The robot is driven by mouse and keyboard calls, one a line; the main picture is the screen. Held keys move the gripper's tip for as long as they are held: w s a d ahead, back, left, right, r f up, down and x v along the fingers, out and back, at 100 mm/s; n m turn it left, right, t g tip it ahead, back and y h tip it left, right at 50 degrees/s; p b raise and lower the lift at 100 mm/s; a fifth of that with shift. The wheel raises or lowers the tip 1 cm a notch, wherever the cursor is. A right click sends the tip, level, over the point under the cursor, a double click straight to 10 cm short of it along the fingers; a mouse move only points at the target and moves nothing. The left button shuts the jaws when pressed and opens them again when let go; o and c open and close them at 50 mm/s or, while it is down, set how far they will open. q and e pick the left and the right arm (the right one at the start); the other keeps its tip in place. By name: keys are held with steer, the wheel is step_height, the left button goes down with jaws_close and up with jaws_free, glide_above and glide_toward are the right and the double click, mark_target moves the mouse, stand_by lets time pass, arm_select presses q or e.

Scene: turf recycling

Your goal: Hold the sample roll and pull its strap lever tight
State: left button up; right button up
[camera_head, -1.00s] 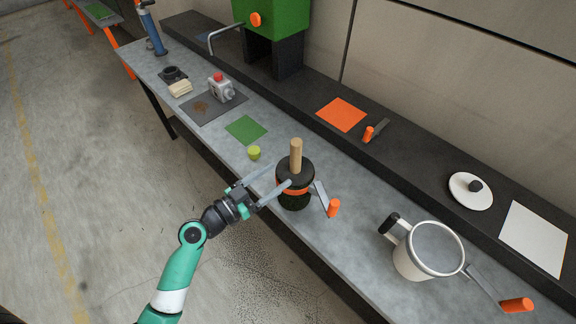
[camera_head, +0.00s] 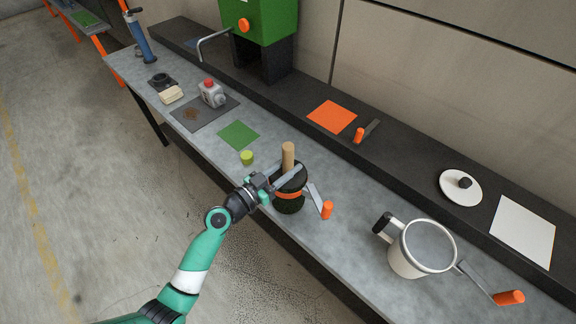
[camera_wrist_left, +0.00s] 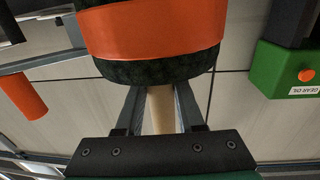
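The sample roll (camera_head: 289,203) is a dark, rough cylinder that stands upright on the grey bench, with a pale wooden core (camera_head: 288,155) sticking up from it. An orange strap (camera_head: 287,194) wraps its side; in the left wrist view the orange strap (camera_wrist_left: 150,32) fills the top. The strap lever (camera_head: 314,195), a grey plate with an orange grip (camera_head: 327,210), sticks out to the right. My left gripper (camera_head: 289,171) is at the roll's top, its fingers closed on both sides of the core, also seen in the left wrist view (camera_wrist_left: 160,98). My right gripper is out of view.
A white mug-like pot (camera_head: 407,259) with an orange-tipped handle stands to the right. A lime cap (camera_head: 247,158) and a green sheet (camera_head: 238,135) lie left of the roll. The raised back ledge holds an orange sheet (camera_head: 331,117) and a white lid (camera_head: 455,193). Bench around the lever is clear.

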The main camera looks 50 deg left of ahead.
arm_select(q)
jaws_close()
stand_by(2.0)
